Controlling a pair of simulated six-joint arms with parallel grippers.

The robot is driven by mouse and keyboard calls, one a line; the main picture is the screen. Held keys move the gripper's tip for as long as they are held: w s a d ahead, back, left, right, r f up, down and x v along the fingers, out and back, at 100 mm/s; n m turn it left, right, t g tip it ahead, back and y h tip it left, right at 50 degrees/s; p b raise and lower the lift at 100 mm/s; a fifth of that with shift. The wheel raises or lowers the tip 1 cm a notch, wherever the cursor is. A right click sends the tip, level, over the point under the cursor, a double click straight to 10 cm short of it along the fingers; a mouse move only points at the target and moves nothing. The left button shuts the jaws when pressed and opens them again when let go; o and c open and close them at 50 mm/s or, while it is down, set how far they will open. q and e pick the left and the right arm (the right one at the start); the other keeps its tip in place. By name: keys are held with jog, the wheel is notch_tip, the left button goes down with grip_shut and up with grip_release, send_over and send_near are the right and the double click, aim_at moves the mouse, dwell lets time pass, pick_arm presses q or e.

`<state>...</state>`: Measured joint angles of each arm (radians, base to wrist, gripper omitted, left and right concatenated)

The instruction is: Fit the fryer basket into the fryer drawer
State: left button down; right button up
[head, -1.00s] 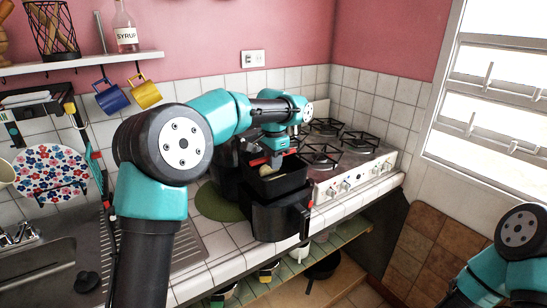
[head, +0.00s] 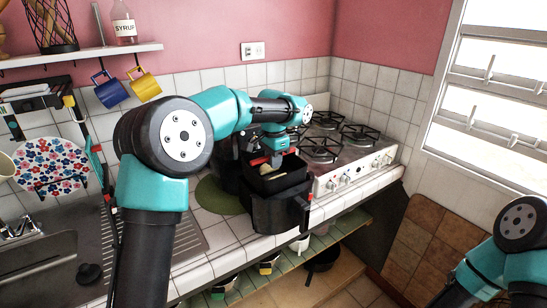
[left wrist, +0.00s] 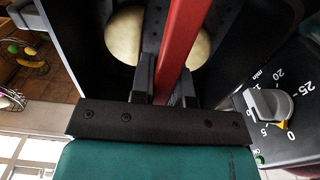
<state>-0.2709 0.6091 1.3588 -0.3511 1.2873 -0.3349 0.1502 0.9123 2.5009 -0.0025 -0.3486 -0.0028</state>
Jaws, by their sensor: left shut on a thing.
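The black fryer basket (head: 290,181) is at the top of the black fryer drawer (head: 275,215), which has a handle at its right front. The basket's upper walls show above the drawer's rim; I cannot tell how deep it sits. My left gripper (head: 277,157) is over the basket, shut on its red handle. In the left wrist view, the fingers (left wrist: 165,90) are on both sides of the red handle (left wrist: 180,45), with pale round food (left wrist: 125,35) inside the basket. My right arm shows at lower right; its gripper is out of view.
The fryer body, partly hidden by my left arm, stands behind the drawer; its dial (left wrist: 270,105) shows in the left wrist view. A white gas stove (head: 350,178) is close on the right. The sink (head: 60,250) is at left, and pots stand on the shelf (head: 345,235) below.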

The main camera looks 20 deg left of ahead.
pick_arm(q)
jog(key=shift+f, duration=5.35)
jog(key=shift+f, duration=0.55)
jog(key=c, duration=0.7)
grip_release()
jog(key=shift+r, duration=0.15)
jog(key=shift+r, duration=3.85)
jog(key=shift+d, duration=0.1)
